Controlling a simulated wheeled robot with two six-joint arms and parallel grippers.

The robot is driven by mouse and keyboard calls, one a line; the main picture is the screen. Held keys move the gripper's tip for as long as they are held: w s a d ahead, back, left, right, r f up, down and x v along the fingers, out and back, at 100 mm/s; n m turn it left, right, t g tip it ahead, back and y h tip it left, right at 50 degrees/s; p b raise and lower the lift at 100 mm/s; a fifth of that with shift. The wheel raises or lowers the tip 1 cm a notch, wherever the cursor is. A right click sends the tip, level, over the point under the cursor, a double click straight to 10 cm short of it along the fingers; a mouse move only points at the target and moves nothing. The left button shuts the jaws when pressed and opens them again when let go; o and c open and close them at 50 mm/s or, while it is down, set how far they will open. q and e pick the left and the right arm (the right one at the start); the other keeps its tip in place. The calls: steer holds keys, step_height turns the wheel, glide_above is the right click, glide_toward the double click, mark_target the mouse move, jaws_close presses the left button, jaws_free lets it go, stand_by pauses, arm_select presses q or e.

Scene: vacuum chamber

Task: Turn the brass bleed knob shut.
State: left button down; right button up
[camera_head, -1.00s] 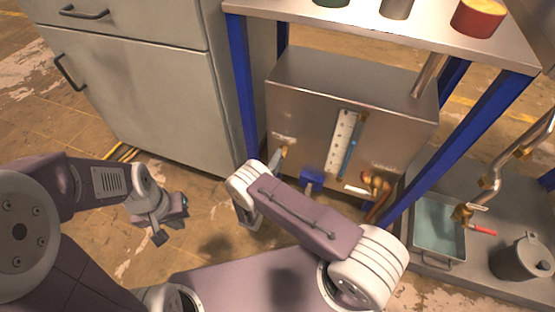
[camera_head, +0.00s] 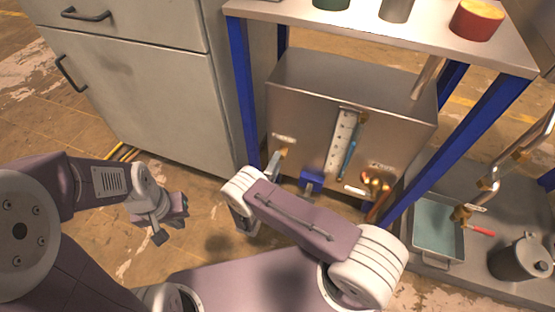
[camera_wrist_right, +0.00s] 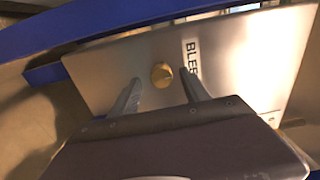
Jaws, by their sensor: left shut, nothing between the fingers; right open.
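The brass bleed knob (camera_wrist_right: 161,75) is round and sits on the steel face of the tank, beside a label reading "BLE…" in the right wrist view. In the head view the knob (camera_head: 284,151) is small, under a white label at the tank's left. My right gripper (camera_wrist_right: 160,80) is open, its two fingers pointing at the panel with the knob between them in the picture. A gap shows on each side of the knob. My left gripper (camera_head: 173,213) is shut and empty above the floor.
The steel tank (camera_head: 330,92) also carries a gauge strip (camera_head: 341,140), a blue part (camera_head: 312,180) and another brass valve (camera_head: 374,182). Blue table legs (camera_head: 241,85) stand close on both sides. A grey cabinet (camera_head: 140,85) is at left, a water tray (camera_head: 437,228) at right.

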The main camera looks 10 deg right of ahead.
steer(key=p+v, duration=0.2)
steer(key=v, duration=0.5)
steer(key=shift+s+a, duration=0.1)
steer(key=shift+s, duration=0.05)
